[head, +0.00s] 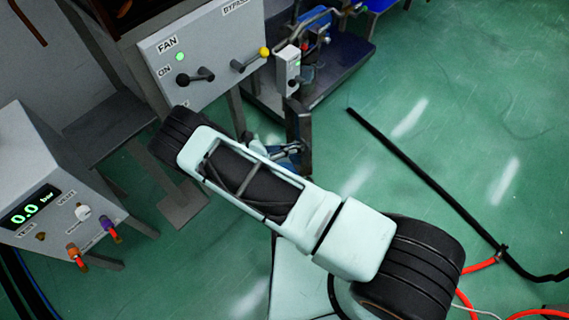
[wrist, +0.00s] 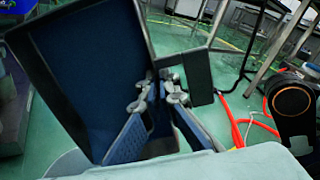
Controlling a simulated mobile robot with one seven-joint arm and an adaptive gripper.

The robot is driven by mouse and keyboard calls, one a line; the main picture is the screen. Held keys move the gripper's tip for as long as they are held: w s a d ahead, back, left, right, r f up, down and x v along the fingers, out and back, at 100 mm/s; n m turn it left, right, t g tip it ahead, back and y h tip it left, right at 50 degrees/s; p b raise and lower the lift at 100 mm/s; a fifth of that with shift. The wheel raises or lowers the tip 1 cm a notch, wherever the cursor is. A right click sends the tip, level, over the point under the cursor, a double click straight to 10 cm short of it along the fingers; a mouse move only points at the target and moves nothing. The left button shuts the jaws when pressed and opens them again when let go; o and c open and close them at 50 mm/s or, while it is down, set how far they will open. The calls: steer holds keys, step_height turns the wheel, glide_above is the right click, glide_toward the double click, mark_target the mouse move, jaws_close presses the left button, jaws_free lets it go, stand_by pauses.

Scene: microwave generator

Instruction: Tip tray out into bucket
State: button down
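The tray (wrist: 85,70) is a dark, open-faced box, blue inside, and fills the upper left of the wrist view. It is steeply tilted, its open side facing the camera, and no contents can be made out. My gripper (wrist: 160,82) has its blue-padded fingers close together at the tray's right side. It appears shut on the tray's handle, though the exact contact is partly hidden. In the head view my arm covers most of the gripper (head: 286,152), leaving only small blue parts visible. I cannot identify a bucket in either view.
A grey panel (head: 215,50) with FAN and BYPASS levers stands behind my arm. A grey box (head: 40,190) reading 0.0 bar is at left. A dark pipe (head: 425,180) and orange hoses (head: 482,266) lie on the green floor at right, which is otherwise mostly free.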

steer(key=shift+s+a+r+t+h, duration=0.1)
steer(key=shift+s+a+t+h, duration=0.15)
steer(key=shift+a+h, duration=0.3)
steer(key=shift+s+a+t+h, duration=0.2)
steer(key=shift+a+h, duration=0.15)
steer(key=shift+a, duration=0.35)
stand_by(0.5)
